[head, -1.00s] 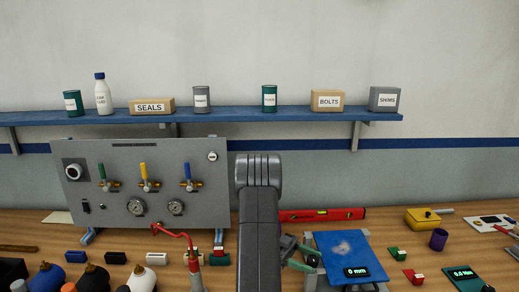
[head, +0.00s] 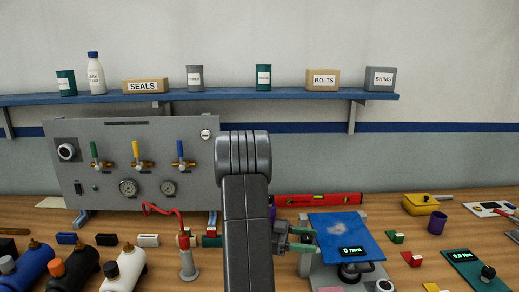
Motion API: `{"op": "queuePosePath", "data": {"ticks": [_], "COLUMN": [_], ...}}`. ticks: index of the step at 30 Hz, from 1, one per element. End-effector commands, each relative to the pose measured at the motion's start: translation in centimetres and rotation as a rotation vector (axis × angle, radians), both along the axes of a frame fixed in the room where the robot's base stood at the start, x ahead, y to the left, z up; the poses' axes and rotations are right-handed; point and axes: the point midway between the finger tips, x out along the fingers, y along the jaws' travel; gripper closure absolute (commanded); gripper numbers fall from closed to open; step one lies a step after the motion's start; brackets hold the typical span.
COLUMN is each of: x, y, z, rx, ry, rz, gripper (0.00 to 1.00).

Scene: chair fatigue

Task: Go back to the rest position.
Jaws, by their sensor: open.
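My arm stands upright in the middle of the head view and covers part of the bench. My gripper (head: 303,239) shows partly at the right of the arm, low over the bench, its greenish fingers pointing right. They look apart, with nothing seen between them. It appears just left of the blue plate (head: 345,236) of a device reading "0 mm", and I cannot tell whether they touch. The arm hides the gripper's base.
A grey valve panel (head: 110,190) stands left of my arm, with a red hose (head: 165,210) before it. Several bottles (head: 70,265) lie front left. A red level (head: 335,199) lies behind the device. A blue shelf (head: 220,94) with cans and boxes runs along the wall.

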Motion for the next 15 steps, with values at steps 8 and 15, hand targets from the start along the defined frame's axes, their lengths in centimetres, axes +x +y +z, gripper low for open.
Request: {"op": "queuePosePath", "data": {"ticks": [8,15], "x": [-0.13,-0.15], "y": [0.04,0.02], "z": [-0.09,-0.14], "rx": [-0.001,0.001], "ry": [0.001,0.0], "rz": [0.258,0.484], "gripper": [0.47,0.47]}}
